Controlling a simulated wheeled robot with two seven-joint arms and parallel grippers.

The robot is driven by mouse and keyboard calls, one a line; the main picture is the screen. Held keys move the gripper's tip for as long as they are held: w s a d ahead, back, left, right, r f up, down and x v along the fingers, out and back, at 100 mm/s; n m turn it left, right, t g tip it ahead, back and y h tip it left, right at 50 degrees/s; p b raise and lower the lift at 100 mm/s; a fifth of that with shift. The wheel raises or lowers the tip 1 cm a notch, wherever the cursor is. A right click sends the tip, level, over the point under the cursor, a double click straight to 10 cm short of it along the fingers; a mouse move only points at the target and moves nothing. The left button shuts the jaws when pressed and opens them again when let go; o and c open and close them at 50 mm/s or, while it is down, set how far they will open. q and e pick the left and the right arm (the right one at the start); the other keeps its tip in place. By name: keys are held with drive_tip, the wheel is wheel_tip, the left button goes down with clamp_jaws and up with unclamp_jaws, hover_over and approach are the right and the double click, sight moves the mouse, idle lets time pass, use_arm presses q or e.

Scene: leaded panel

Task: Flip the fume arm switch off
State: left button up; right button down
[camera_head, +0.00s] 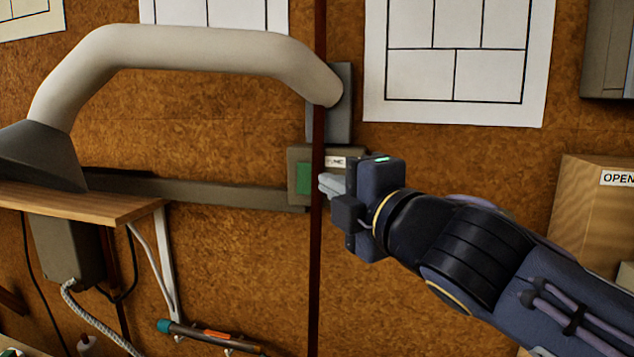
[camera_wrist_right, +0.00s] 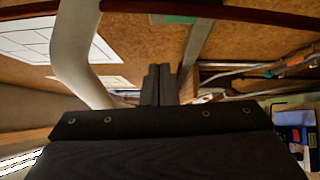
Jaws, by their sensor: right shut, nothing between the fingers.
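The switch box (camera_head: 294,155) is a grey-olive box on the brown wall with a green switch face (camera_head: 303,178) and a small white label (camera_head: 336,161), partly readable. A green patch, likely the same switch face, shows at the top of the right wrist view (camera_wrist_right: 178,19). The pale fume arm (camera_head: 200,48) curves from the wall bracket to a dark hood at the left. My right gripper (camera_head: 328,185) is shut and empty, its fingertips just right of the green face; contact cannot be told. Its fingers (camera_wrist_right: 158,85) also show in the wrist view. My left gripper is out of view.
A thin dark red vertical bar (camera_head: 316,270) crosses in front of the switch box, close to my fingertips. A wooden shelf (camera_head: 100,208) stands at the left under the hood. A cardboard box (camera_head: 590,215) is at the right. Paper patterns (camera_head: 455,110) hang above.

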drive_tip(key=shift+v, duration=0.85)
drive_tip(key=shift+d, duration=0.1)
drive_tip(key=s+d+f+m+g+h, duration=0.25)
drive_tip(key=d+f+m, duration=0.4)
drive_tip(key=f, duration=0.35)
drive_tip(key=s+d+f+m+g+h, duration=0.1)
drive_tip(key=d+f+m+g+h, duration=0.15)
drive_tip(key=d+f+m, duration=0.55)
drive_tip(key=s+f+m+g, duration=0.3)
drive_tip(key=s+f+m, duration=0.2)
drive_tip(key=s+f, duration=0.3)
drive_tip(key=s+f+m+g, duration=0.2)
drive_tip(key=s+f+m, duration=0.4)
drive_tip(key=f, duration=0.7)
drive_tip(key=s, duration=0.2)
drive_tip(key=shift+s+d+g, duration=0.2)
drive_tip(key=shift+s+g, duration=0.1)
drive_tip(key=shift+g, duration=0.1)
